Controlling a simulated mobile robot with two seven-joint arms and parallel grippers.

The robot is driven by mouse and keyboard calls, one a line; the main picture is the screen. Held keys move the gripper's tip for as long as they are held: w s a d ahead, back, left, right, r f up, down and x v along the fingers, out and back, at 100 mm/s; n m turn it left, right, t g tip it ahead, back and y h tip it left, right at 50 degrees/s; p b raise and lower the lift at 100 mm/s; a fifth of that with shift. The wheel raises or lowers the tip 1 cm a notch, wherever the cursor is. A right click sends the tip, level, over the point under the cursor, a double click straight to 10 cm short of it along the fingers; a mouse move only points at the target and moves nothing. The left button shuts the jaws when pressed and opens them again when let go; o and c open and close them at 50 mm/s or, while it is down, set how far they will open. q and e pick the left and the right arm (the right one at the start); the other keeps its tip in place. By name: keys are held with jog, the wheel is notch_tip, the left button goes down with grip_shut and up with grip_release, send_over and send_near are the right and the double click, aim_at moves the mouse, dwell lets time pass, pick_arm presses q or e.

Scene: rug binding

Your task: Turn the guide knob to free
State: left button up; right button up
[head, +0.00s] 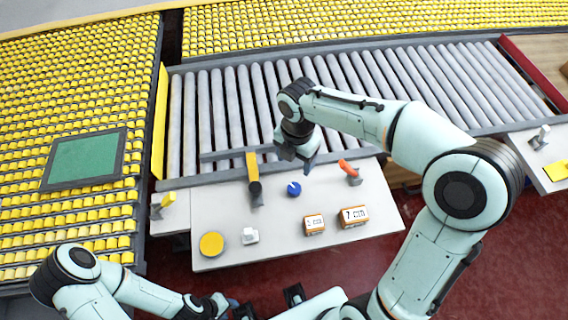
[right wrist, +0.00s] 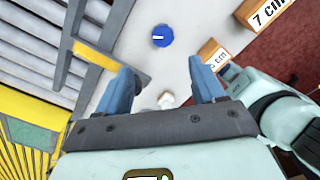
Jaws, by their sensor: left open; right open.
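The small blue knob (head: 294,188) with a white pointer mark sits on the pale worktop (head: 222,215), right of a yellow bar. It also shows in the right wrist view (right wrist: 160,36), ahead of the fingers, its white mark lying nearly level across the picture. My right gripper (head: 306,166) hangs above and behind the knob in the head view. In the right wrist view its two blue fingers (right wrist: 163,82) are apart and empty, not touching the knob. My left gripper (head: 230,304) is low at the front edge, away from the worktop, partly hidden.
A yellow bar with a dark end (head: 252,165) and an orange-red handle (head: 347,167) flank the knob. Two labelled boxes (head: 353,217) (head: 314,225), a white block (head: 250,236) and a yellow disc (head: 211,244) stand nearer the front. Grey rollers (head: 225,110) lie behind.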

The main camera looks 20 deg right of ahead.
aim_at(294, 188)
jog(key=f, duration=0.4)
jog(key=f+b, duration=0.1)
jog(key=f, duration=0.7)
jog(key=shift+s+b, duration=0.4)
jog(key=shift+f, duration=0.6)
pick_arm(q)
jog(key=shift+s+f, duration=0.8)
jog(key=shift+f, duration=0.3)
pick_arm(e)
jog(key=c, duration=1.1)
